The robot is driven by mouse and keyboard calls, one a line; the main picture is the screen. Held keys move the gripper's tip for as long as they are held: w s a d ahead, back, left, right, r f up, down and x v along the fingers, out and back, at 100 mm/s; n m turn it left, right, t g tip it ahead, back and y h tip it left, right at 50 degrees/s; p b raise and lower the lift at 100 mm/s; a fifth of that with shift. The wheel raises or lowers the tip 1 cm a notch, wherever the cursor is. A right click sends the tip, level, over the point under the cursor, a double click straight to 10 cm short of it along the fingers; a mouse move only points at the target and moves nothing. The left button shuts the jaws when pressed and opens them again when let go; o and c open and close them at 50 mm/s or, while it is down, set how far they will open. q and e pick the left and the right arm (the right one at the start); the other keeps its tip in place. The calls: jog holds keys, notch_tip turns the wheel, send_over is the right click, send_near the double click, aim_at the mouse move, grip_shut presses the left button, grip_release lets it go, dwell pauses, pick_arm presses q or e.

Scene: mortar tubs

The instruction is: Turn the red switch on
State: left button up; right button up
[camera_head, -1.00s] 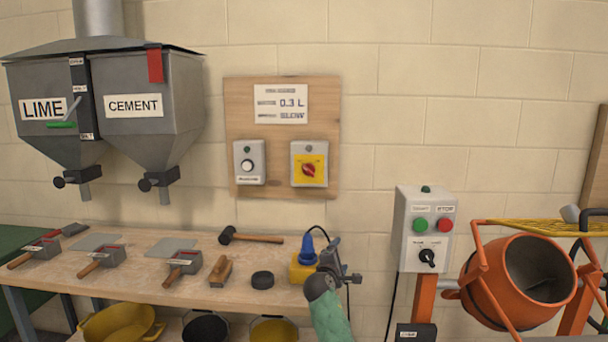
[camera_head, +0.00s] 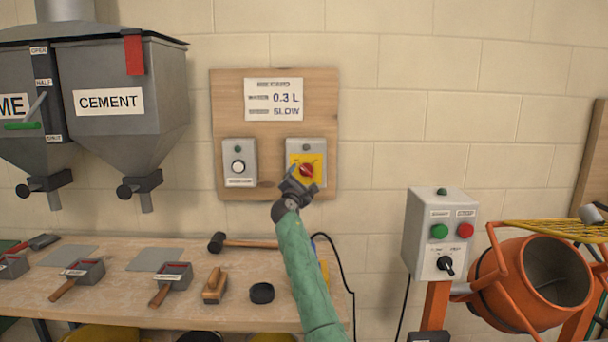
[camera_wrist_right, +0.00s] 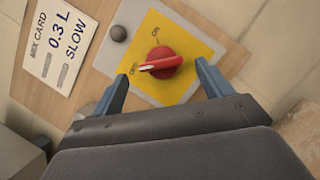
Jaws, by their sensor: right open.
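The red switch (camera_head: 306,170) is a rotary knob on a yellow plate in a grey box (camera_head: 306,148), fixed to a wooden board on the wall. In the right wrist view the red switch (camera_wrist_right: 161,62) shows its handle pointing at the lower left marking, away from the ON marking. My right gripper (camera_head: 300,176) is just in front of the switch box and covers its lower part. In the right wrist view the right gripper (camera_wrist_right: 160,82) is open, its fingers apart on either side of the knob, with nothing between them gripped. My left gripper is not in view.
A grey box with a white button (camera_head: 239,166) is beside the switch. A mix card (camera_head: 274,99) hangs above, reading 0.3 L, SLOW. The workbench (camera_head: 110,300) below holds scoops, a mallet and a black puck. A mixer control box (camera_head: 437,235) stands to the right.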

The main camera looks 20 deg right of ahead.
aim_at(306, 173)
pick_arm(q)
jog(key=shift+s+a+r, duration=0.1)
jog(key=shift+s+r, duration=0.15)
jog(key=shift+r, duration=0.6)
pick_arm(e)
jog(key=shift+x, duration=1.55)
jog(key=c, duration=1)
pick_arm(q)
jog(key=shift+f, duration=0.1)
pick_arm(e)
jog(key=shift+f, duration=0.1)
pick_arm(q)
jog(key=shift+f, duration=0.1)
